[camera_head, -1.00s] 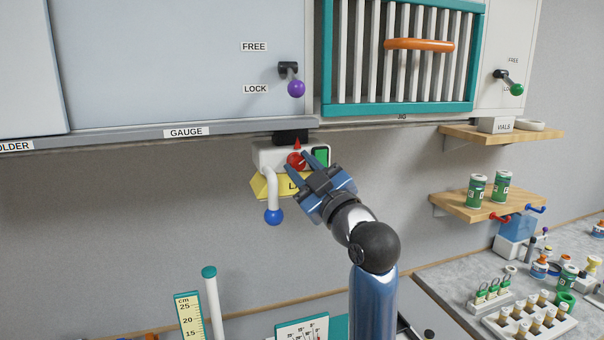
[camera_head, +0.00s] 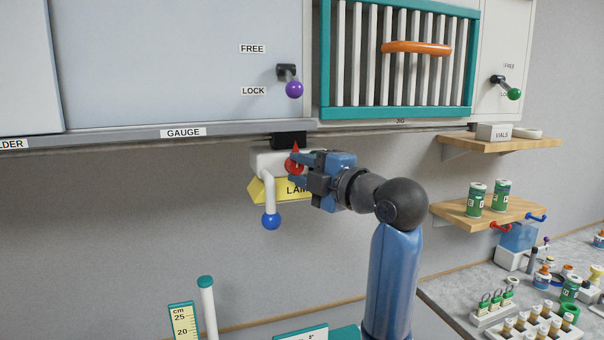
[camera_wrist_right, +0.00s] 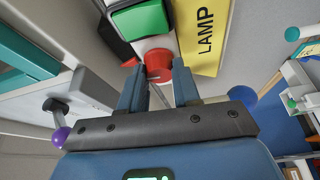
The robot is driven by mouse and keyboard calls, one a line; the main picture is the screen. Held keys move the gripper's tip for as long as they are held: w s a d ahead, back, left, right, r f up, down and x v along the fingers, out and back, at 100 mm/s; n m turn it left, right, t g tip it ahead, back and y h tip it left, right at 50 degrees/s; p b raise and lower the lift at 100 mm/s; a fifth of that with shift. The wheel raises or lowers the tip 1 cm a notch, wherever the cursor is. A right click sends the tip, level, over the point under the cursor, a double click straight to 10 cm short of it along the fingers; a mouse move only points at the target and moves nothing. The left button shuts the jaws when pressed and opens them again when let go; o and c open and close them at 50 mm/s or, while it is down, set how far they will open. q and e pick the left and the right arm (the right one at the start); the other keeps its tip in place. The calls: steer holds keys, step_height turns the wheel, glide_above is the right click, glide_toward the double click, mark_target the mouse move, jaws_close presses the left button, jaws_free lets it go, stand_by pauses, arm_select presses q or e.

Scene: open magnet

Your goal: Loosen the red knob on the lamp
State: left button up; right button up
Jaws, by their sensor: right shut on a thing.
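The lamp (camera_head: 262,160) is a white box under the cabinet's edge, with a yellow LAMP label (camera_head: 264,190) below it. Its red knob (camera_head: 293,163) faces me, and it also shows in the right wrist view (camera_wrist_right: 160,64). My right gripper (camera_head: 297,167) comes in from the right with its fingers around the knob, shut on it. In the right wrist view the fingertips (camera_wrist_right: 158,72) sit on either side of the knob. The gripper covers part of the lamp's right side in the head view. My left gripper is out of view.
A white arm with a blue ball (camera_head: 271,221) hangs from the lamp's left side. A purple-knobbed lever (camera_head: 293,88) is on the cabinet above. A green button (camera_wrist_right: 140,20) is beside the knob. Wooden shelves (camera_head: 490,213) with green cans are at right.

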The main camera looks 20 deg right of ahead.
steer(key=shift+n, duration=0.5)
steer(key=shift+g, duration=0.3)
steer(key=o, duration=1.1)
steer(key=shift+c, duration=0.2)
